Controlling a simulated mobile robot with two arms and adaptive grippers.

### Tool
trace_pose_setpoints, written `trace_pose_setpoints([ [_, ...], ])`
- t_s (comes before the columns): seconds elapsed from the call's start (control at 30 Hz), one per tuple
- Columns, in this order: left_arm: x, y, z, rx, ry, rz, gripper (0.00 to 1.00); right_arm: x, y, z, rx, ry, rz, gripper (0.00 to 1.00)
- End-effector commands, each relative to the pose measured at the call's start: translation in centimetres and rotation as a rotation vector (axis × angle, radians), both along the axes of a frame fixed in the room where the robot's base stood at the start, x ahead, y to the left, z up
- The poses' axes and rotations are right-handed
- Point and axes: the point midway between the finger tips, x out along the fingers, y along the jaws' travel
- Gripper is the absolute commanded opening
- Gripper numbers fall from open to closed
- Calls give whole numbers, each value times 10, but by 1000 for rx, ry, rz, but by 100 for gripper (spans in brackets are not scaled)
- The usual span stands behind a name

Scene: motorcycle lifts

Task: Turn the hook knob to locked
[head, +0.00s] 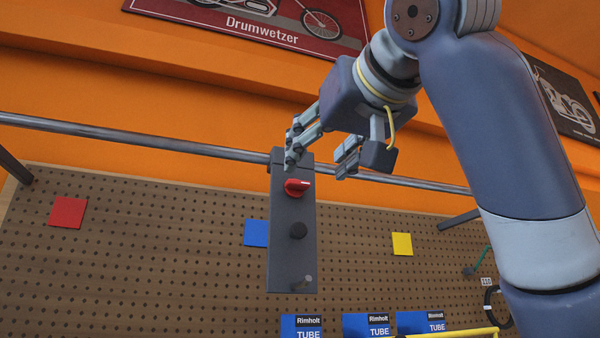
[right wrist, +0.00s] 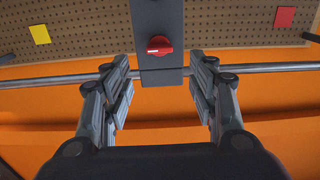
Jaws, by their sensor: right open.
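The hook is a dark grey upright plate (head: 291,255) hanging on a metal rail in front of the pegboard. Its red knob (head: 297,187) sits near the top of the plate, with a white mark pointing to the right in the head view. In the right wrist view the red knob (right wrist: 159,47) lies ahead, between the lines of the two fingers, with its white mark to the left. My right gripper (head: 318,168) is open and empty, close to the top of the plate and apart from the knob. My left gripper is not in view.
The rail (head: 150,142) runs across in front of the orange wall. The pegboard (head: 150,250) holds a red card (head: 67,212), a blue card (head: 256,233) and a yellow card (head: 402,244). Blue Rimholt tube boxes (head: 369,326) stand below.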

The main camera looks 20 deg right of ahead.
Motion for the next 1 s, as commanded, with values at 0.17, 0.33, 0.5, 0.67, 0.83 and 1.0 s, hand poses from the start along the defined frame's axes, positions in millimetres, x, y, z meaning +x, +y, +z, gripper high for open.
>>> trace_pose_setpoints([
  [0.17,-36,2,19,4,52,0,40,38,0,4,0,6,-2,53],
  [0.33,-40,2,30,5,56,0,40,64,1,3,1,4,-2,53],
  [0.5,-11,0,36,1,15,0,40,76,2,1,0,2,-1,53],
  [0.67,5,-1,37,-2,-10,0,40,79,3,0,0,1,0,53],
  [0.83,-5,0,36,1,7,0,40,79,3,0,1,1,0,49],
  [1.0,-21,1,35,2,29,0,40,79,2,0,1,2,0,10],
])
